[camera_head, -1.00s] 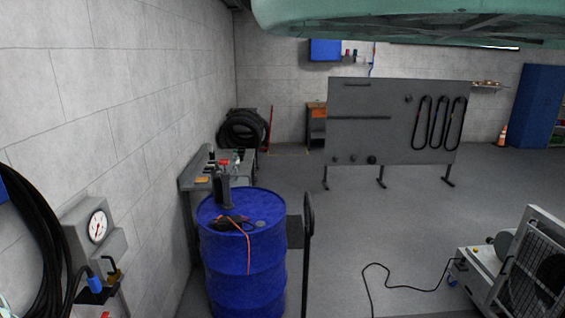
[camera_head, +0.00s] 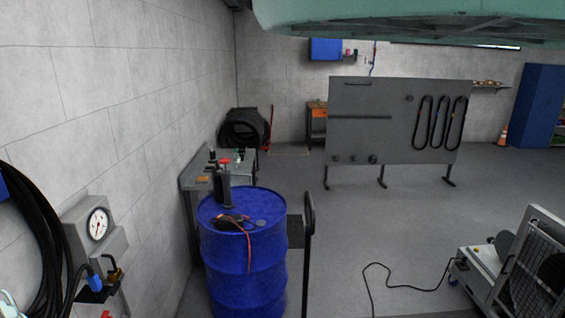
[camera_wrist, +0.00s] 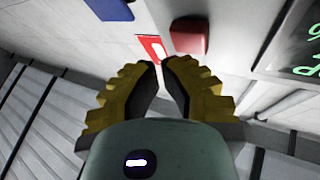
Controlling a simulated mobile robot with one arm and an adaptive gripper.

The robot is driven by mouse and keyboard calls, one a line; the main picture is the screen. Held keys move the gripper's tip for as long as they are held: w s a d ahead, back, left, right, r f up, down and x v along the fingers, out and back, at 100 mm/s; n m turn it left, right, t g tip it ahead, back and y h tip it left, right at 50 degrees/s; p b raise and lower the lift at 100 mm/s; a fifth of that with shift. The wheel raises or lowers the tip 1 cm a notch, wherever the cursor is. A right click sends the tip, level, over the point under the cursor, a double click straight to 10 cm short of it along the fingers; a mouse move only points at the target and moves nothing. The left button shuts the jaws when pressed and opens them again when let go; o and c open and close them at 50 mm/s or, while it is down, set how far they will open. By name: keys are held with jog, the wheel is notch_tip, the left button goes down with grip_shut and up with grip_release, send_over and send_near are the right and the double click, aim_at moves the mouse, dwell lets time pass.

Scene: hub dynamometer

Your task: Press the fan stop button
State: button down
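A wheeled fan unit with a wire guard (camera_head: 537,268) stands at the lower right of the head view, partly cut off by the frame edge. Small coloured controls show on its pale base, too small to tell which is the stop button. In the wrist view my gripper (camera_wrist: 160,63) has its yellow ridged fingers brought together at the tips, with nothing held between them. A red block (camera_wrist: 189,37) lies just beyond the fingertips, beside a red and white label (camera_wrist: 152,48). I cannot tell whether the red block is the stop button. No contact is visible.
A blue drum (camera_head: 245,270) and a dark upright post (camera_head: 307,250) stand left of centre. A gauge box (camera_head: 97,225) and black hose hang on the left wall. A black cable (camera_head: 400,287) crosses the floor. A dark screen with green writing (camera_wrist: 295,45) shows at upper right in the wrist view.

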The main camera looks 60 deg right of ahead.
jog(key=s+d+b, duration=0.1)
jog(key=s+d, duration=0.1)
jog(key=s+d+b, duration=0.1)
jog(key=s, duration=0.1)
jog(key=shift+s+d+f, duration=0.1)
jog(key=shift+s+d, duration=0.25)
dwell(0.5)
